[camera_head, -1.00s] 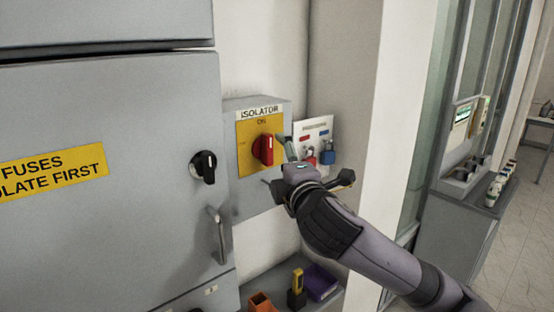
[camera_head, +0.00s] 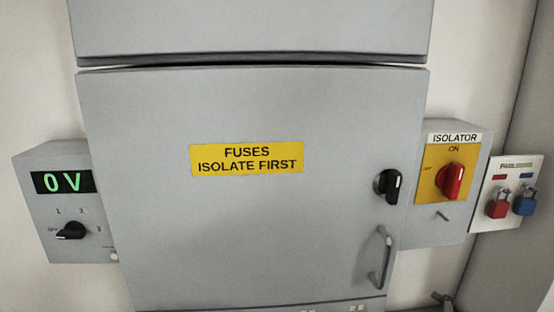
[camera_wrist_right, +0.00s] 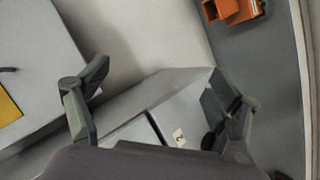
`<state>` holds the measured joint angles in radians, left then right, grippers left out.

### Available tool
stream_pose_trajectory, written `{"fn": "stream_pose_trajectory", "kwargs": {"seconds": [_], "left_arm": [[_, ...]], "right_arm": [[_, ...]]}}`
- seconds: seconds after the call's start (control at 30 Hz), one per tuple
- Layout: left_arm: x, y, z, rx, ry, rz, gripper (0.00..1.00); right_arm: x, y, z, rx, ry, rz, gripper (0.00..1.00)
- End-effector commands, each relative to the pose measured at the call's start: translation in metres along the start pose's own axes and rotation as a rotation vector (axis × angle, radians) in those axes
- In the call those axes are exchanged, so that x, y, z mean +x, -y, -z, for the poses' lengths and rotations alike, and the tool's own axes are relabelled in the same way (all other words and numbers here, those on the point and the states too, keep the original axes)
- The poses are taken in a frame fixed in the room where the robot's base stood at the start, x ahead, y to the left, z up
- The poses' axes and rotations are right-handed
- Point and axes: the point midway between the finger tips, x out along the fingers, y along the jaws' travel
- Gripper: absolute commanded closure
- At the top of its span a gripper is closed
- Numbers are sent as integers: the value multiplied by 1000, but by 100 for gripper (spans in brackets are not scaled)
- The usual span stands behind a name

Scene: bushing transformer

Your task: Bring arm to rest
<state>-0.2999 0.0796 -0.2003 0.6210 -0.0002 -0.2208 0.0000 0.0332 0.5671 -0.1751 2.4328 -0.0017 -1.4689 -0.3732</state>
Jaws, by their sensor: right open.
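My right gripper (camera_wrist_right: 160,105) is open and empty in the right wrist view, its two dark fingers spread apart. In the head view only a small dark piece, which looks like its tip (camera_head: 443,300), shows at the bottom edge, below the isolator box (camera_head: 425,222). The red isolator knob (camera_head: 453,182) sits on a yellow plate and nothing touches it. The rest of my right arm is out of the head view. My left gripper is not in view.
The grey fuse cabinet (camera_head: 230,235) is shut, with a black knob (camera_head: 388,186) and a handle (camera_head: 380,257). A meter box (camera_head: 65,182) reads 0 V. Red (camera_head: 497,205) and blue (camera_head: 525,203) padlocks hang at right. Orange parts (camera_wrist_right: 233,10) lie on a grey surface.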

Motion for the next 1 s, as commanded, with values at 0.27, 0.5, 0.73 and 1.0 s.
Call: {"fn": "stream_pose_trajectory", "kwargs": {"seconds": [0.27, 0.5, 0.73, 1.0], "left_arm": [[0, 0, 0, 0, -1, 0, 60], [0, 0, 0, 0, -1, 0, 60], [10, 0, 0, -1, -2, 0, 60], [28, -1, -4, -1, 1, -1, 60]], "right_arm": [[-31, 164, -67, 380, 226, 347, 15], [-74, 241, -101, 595, 410, 495, 15], [-66, 298, -127, 676, 511, 551, 15], [-5, 372, -164, 662, 538, 570, 15]]}}
